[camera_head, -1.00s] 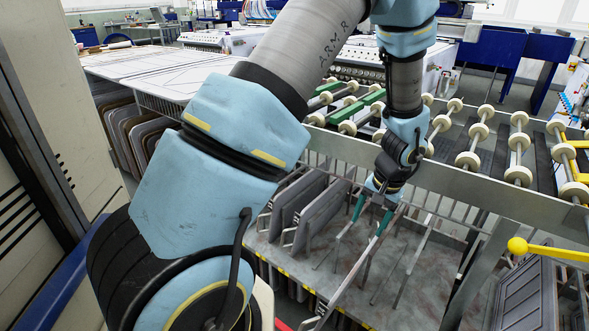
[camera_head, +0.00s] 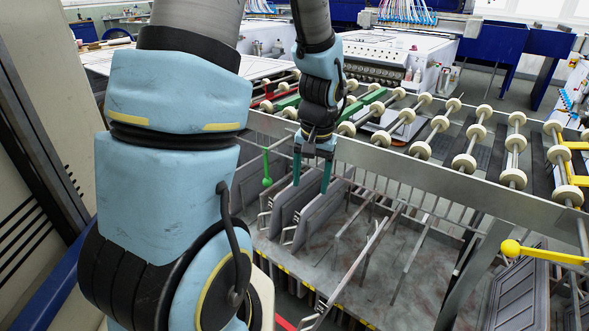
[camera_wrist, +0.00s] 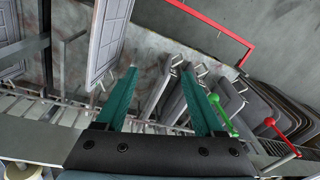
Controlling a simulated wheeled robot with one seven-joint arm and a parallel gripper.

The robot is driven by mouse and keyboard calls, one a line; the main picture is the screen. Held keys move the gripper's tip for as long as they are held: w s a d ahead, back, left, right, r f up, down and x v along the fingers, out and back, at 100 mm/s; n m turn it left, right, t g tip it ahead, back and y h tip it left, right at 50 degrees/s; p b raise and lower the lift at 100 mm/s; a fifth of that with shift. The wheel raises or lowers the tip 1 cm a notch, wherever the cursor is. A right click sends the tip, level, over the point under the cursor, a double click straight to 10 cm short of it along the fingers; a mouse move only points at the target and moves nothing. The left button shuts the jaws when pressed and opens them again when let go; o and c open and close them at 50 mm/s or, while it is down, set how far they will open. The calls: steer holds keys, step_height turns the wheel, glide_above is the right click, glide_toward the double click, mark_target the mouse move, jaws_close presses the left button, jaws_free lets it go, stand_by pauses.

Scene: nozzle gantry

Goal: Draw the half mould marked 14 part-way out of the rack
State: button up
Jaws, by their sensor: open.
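Several flat grey half moulds stand on edge in the rack (camera_head: 385,262), in its left part. One half mould (camera_head: 322,212) is nearest the empty slots, and another (camera_head: 292,203) stands to its left. I cannot read a 14 on any of them. My gripper (camera_head: 311,174) is open, its two green fingers pointing down over the tops of these moulds.
A grey rail (camera_head: 400,168) runs behind the rack, with a roller conveyor (camera_head: 465,160) beyond it. A green-knobbed lever (camera_head: 267,181) stands left of my gripper, and a yellow-knobbed lever (camera_head: 512,248) at the right. The rack's middle slots are empty, with thin bars between.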

steer(key=shift+n, duration=0.4)
steer(key=shift+s+a+r, duration=0.2)
steer(key=shift+a+r, duration=0.5)
steer(key=shift+a, duration=0.25)
steer(key=shift+s+a+r, duration=0.2)
steer(key=shift+a+r, duration=0.45)
steer(key=shift+a, duration=0.3)
